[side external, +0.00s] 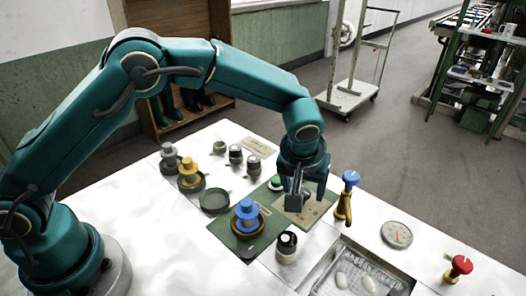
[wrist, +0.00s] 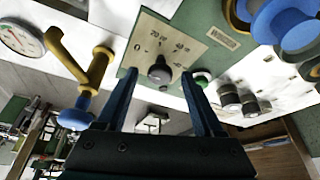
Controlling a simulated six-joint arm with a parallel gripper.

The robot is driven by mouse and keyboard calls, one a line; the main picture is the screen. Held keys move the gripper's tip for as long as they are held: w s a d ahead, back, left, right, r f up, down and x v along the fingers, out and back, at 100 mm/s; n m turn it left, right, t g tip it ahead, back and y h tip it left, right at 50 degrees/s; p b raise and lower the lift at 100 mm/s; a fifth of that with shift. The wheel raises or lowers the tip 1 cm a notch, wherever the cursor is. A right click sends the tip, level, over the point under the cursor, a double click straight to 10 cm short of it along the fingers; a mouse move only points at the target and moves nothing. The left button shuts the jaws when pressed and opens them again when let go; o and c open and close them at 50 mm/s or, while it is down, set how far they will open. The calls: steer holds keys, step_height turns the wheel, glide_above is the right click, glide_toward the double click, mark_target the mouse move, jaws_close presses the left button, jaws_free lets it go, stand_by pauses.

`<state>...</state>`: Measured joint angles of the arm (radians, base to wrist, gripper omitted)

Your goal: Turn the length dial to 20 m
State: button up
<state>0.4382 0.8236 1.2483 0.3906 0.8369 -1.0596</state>
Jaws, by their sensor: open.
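The length dial is a dark knob (wrist: 160,72) on a beige plate (wrist: 165,42) in the wrist view. The plate carries printed marks including 0, 20 m and 40 m around the knob. Which mark the knob points at is too small to tell. My gripper (wrist: 158,80) is open, with one finger on each side of the knob in the wrist view; contact cannot be made out. In the side view my gripper (side external: 306,197) hangs over the beige plate (side external: 296,213), and its fingers hide the knob.
A green button (side external: 275,183) is near the plate. A blue spool (side external: 246,213) stands in front left, and a yellow post with a blue top (side external: 347,190) stands close right. A black-topped pot (side external: 287,244), a metal basin (side external: 362,270) and a gauge (side external: 397,234) are nearby.

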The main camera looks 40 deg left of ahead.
jaws_close()
stand_by(0.3)
steer(key=m, duration=0.2)
steer(key=m+h, duration=0.2)
steer(key=m, duration=0.1)
steer(key=shift+a+m, duration=0.25)
steer(key=shift+m, duration=0.05)
steer(key=m+h, duration=0.1)
steer(key=m, duration=0.2)
steer(key=m+h, duration=0.1)
steer(key=m, duration=0.2)
steer(key=shift+a, duration=0.2)
steer(key=shift+g+h, duration=0.3)
jaws_free()
